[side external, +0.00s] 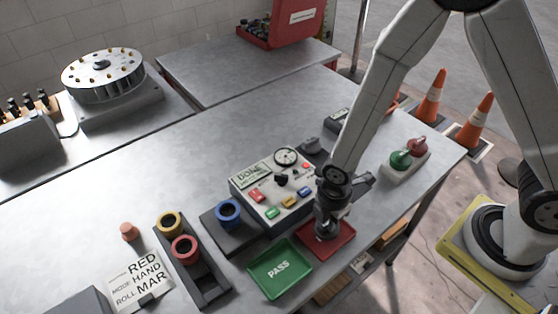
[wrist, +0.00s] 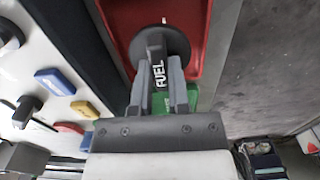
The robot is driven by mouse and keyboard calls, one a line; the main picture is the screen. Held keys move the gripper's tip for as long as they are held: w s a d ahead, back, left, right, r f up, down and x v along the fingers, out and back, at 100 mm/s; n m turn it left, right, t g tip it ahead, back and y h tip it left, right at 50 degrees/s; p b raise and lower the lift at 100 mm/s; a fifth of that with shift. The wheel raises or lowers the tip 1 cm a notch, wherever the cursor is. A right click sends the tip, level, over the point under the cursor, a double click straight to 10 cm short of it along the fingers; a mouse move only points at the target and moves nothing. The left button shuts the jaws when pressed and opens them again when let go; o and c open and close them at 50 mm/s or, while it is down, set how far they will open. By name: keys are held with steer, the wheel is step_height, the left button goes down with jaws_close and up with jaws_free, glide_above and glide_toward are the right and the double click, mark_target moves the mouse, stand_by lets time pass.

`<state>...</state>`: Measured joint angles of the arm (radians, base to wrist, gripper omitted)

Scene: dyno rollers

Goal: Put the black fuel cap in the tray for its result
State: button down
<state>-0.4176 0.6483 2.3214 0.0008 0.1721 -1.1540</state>
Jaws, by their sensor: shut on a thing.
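The black fuel cap (wrist: 172,42) is a round disc with a raised grip marked "FUEL", seen in the wrist view. My gripper (wrist: 160,75) is shut on that grip. The cap is over the red tray (wrist: 122,14); whether it touches the tray floor I cannot tell. In the side view my gripper (side external: 328,222) points down at the red tray (side external: 344,243), and the cap is mostly hidden by it. The green tray (side external: 268,283) marked "PASS" is beside the red tray and looks empty. Any lettering on the red tray is hidden.
A test box (side external: 262,178) with a dial and coloured buttons stands behind the trays. A blue ring (side external: 228,209) sits left of it. A dark rack (side external: 205,284) holds a yellow ring and a red ring. A printed card (side external: 140,277) lies at left.

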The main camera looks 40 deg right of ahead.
steer(key=shift+f, duration=0.35)
steer(key=shift+f, duration=0.15)
steer(key=c, duration=0.6)
jaws_free()
step_height(320, 180, up, 12)
steer(key=shift+r, duration=0.2)
stand_by(0.5)
stand_by(0.6)
